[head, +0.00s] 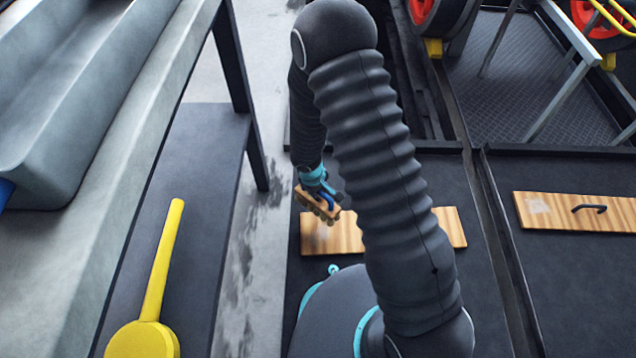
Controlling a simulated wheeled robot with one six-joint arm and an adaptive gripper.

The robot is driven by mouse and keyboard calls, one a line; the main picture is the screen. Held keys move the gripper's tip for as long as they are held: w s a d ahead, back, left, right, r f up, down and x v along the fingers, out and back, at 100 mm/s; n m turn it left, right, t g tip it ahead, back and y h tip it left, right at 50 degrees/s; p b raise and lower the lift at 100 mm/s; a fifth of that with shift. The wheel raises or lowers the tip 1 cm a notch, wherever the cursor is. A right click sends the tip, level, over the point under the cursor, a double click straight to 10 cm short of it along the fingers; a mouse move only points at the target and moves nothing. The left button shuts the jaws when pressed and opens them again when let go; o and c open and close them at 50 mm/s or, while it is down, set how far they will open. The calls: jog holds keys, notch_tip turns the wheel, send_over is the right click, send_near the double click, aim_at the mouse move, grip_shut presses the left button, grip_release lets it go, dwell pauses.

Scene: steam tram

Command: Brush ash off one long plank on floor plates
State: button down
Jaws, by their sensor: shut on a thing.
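A long wooden plank (447,226) lies on the dark floor plate (468,283) in the middle of the head view. My arm crosses in front of it and hides its middle. A pale ash smudge may lie near its left end, but it is too small to tell. My gripper (325,196) is shut on a wooden brush (314,203) with bristles below, held at the plank's left end. I cannot tell whether the bristles touch the plank. A second plank (562,223) with a dark handle and a pale ash patch (538,204) lies on the right plate.
A grey bench (190,60) with a trough (95,85) stands at the left. A yellow long-handled tool (160,270) lies on its lower shelf. A rail groove (497,235) runs between the plates. Red wheels (424,8) and a metal frame (560,85) stand at the back right.

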jog(key=shift+r+p, duration=0.6)
jog(key=shift+r, duration=0.55)
